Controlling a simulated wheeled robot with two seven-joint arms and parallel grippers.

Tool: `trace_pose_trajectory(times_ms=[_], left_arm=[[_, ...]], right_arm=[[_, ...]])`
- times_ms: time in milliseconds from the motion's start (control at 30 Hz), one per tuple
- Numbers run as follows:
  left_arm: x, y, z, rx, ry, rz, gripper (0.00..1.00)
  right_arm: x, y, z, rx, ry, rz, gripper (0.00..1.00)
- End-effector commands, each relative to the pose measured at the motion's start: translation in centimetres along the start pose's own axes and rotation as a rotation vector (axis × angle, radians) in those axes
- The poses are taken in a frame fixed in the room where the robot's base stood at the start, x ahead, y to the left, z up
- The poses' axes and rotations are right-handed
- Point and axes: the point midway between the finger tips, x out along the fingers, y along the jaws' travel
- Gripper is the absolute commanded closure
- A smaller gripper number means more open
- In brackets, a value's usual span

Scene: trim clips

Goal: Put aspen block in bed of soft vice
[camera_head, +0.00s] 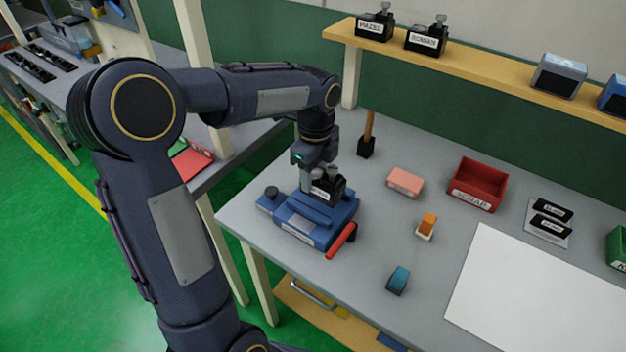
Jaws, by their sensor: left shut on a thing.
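My left gripper (313,178) points down over the blue vice (302,232) and is shut on a black block (329,188) with a white label. The label is too small to read, so I cannot confirm that it says aspen. The block is at the top of the vice, upright or nearly so. I cannot tell whether it rests in the bed or hangs just above it. The vice stands near the table's left front edge, with a red handle (342,240) sticking out at its front right. My right gripper is not in view.
A wooden shelf (470,62) at the back holds similar black labelled blocks, one reading HAZEL (374,27). A black-based upright tool (367,146), pink block (405,181), red scrap bin (478,185), orange-topped piece (427,226) and teal piece (398,280) lie right of the vice.

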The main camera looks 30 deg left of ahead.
Motion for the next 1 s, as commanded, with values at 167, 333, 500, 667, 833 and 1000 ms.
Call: trace_pose_trajectory(times_ms=[167,333,500,667,833,1000], left_arm=[[1.3,-0.5,1.0,-0.001,0.0,0.002,0.76],[3.8,-0.5,0.9,0.001,0.001,0.002,0.76],[4.3,-0.5,0.9,0.0,0.0,-0.002,0.76],[4.3,-0.5,0.9,0.0,0.0,-0.002,0.76],[4.6,-0.5,0.9,0.0,0.0,-0.001,0.44],[4.6,-0.5,0.9,0.0,0.0,0.0,0.28]], right_arm=[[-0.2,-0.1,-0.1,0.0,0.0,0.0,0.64],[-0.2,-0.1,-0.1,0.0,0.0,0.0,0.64],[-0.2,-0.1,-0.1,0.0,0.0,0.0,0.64],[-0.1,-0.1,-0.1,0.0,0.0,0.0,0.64],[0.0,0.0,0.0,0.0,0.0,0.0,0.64],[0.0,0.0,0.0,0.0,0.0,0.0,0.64]])
